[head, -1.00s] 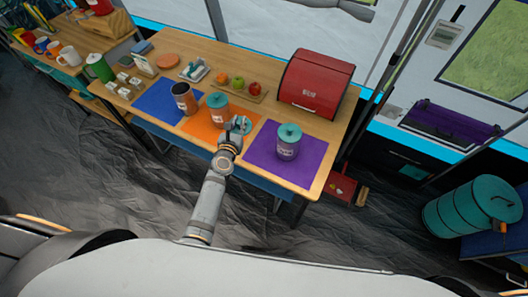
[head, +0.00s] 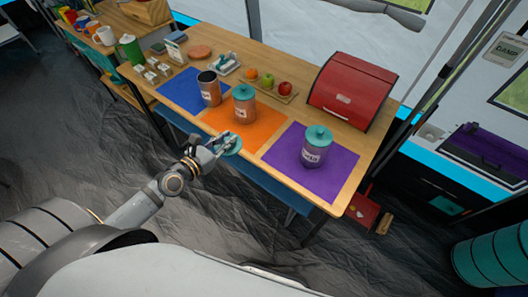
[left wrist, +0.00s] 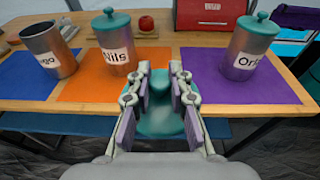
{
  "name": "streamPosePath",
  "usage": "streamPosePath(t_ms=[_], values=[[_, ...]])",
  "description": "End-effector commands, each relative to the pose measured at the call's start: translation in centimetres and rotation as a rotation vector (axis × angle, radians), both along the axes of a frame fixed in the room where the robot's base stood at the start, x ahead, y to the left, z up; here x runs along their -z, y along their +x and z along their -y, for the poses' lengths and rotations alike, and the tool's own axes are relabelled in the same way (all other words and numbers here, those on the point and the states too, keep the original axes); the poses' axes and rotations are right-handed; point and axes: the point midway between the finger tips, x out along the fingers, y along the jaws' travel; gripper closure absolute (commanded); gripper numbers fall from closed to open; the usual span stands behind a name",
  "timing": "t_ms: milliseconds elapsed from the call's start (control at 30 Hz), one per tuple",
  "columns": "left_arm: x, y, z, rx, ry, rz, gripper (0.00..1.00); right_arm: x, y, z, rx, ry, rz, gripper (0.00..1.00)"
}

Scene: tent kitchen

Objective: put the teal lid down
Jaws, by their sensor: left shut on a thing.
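My left gripper (head: 224,142) is shut on a teal lid (head: 232,148), which has a round knob between the fingers. In the left wrist view the lid (left wrist: 161,122) hangs at the table's front edge, in front of the gap between the orange and purple mats. An open metal canister without a lid (head: 209,92) stands on the blue mat (head: 181,88). The canister labelled Nils (head: 244,109) wears a teal lid on the orange mat (head: 262,133). Another teal-lidded canister (head: 315,152) stands on the purple mat (head: 330,185). My right gripper is not in view.
The wooden table (head: 286,113) has a red bread box (head: 351,92) at the back right. A board with fruit (head: 268,86) and a small tray (head: 225,64) lie behind the canisters. Bare wood shows between the mats.

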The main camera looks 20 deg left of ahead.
Motion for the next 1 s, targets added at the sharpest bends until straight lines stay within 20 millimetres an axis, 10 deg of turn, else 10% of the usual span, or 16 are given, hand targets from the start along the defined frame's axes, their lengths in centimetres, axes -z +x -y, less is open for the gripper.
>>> streamPosePath(t_ms=[600, 1000], values=[[7.3, 8.9, 7.2, -0.002, -0.004, 0.002, 1.0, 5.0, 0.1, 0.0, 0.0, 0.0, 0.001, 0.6], [10.0, 10.8, 8.6, -0.001, -0.001, 0.001, 1.0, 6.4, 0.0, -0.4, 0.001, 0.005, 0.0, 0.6]])
